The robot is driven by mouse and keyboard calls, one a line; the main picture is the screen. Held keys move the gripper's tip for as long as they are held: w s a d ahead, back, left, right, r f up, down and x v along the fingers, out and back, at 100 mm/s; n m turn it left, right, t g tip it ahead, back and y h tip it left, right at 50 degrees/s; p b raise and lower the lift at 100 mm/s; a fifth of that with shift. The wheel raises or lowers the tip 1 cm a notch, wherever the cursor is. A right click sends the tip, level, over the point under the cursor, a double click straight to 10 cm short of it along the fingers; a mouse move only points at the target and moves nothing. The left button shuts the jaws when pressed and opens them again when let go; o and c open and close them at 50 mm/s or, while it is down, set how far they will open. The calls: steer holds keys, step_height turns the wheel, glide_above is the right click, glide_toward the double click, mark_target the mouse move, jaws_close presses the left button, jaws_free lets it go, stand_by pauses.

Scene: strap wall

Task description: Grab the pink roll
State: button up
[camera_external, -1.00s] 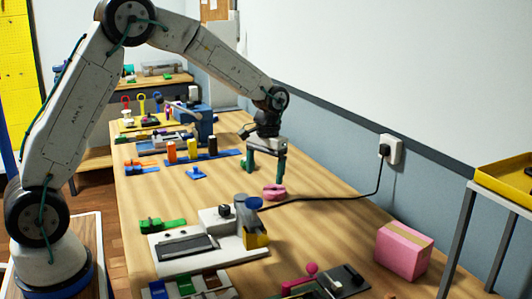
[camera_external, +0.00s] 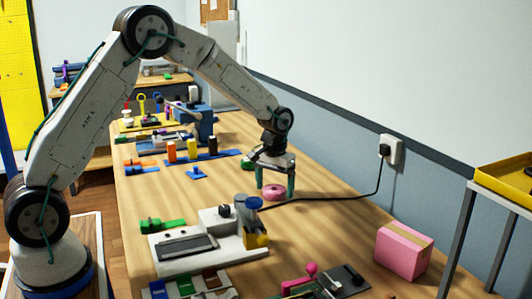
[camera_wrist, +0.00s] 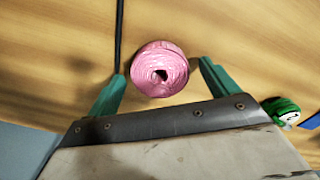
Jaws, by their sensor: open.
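The pink roll (camera_external: 273,193) lies on the wooden table, and in the wrist view (camera_wrist: 160,69) it shows as a round pink coil with a dark centre hole. My gripper (camera_external: 275,194) is above the table at the roll, pointing down with its two green fingers spread. In the wrist view my gripper (camera_wrist: 158,82) is open, with one finger on each side of the roll. I see small gaps beside the roll, so the fingers do not appear to be closed on it.
A black cable (camera_external: 330,197) runs from the wall socket (camera_external: 391,149) past the roll. A white device (camera_external: 205,242) stands in front. A pink box (camera_external: 403,250) sits near the wall edge. A green round item (camera_wrist: 282,110) lies right of the gripper in the wrist view.

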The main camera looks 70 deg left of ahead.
steer(key=c, duration=1.1)
steer(key=shift+r, duration=0.1)
